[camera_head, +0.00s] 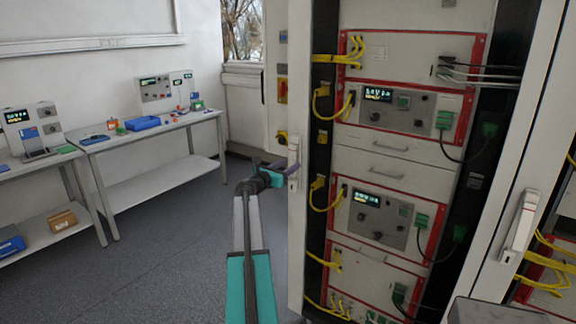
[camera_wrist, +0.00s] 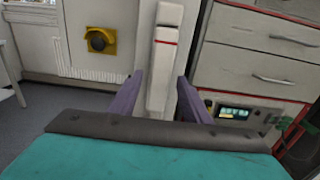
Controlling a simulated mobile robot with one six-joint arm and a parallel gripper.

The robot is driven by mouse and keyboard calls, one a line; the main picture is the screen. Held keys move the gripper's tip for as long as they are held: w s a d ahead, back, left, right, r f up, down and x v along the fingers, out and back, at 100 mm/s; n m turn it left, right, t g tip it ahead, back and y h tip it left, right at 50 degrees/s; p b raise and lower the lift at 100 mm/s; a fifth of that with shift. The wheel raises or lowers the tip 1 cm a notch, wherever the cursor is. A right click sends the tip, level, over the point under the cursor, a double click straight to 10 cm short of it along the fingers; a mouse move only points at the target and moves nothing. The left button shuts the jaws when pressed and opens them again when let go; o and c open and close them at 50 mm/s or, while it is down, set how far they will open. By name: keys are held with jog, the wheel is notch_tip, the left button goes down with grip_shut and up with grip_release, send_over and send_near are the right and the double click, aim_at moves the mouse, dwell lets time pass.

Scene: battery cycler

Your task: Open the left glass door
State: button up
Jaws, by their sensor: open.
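The left door's white frame post (camera_head: 299,90) stands upright in the head view, left of the equipment racks. Its white handle (camera_head: 293,155) is mounted on this post. My gripper (camera_head: 283,168) is at the handle's lower part, reaching in from the left. In the wrist view the handle (camera_wrist: 164,55), with a red line across it, stands between my two purple fingers (camera_wrist: 159,84). The fingers are apart, one on each side; a gap shows beside the handle, and contact cannot be told. The glass itself is too clear to make out.
A second white handle (camera_head: 519,222) is on another post at the right. Racks with red frames (camera_head: 392,110) and yellow cables stand between the posts. A workbench (camera_head: 150,132) with instruments stands at the left. The grey floor (camera_head: 165,260) between is clear.

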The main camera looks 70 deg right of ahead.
jog(key=shift+d, duration=0.1)
jog(key=shift+c, duration=0.2)
grip_shut()
jog(key=shift+s, duration=0.1)
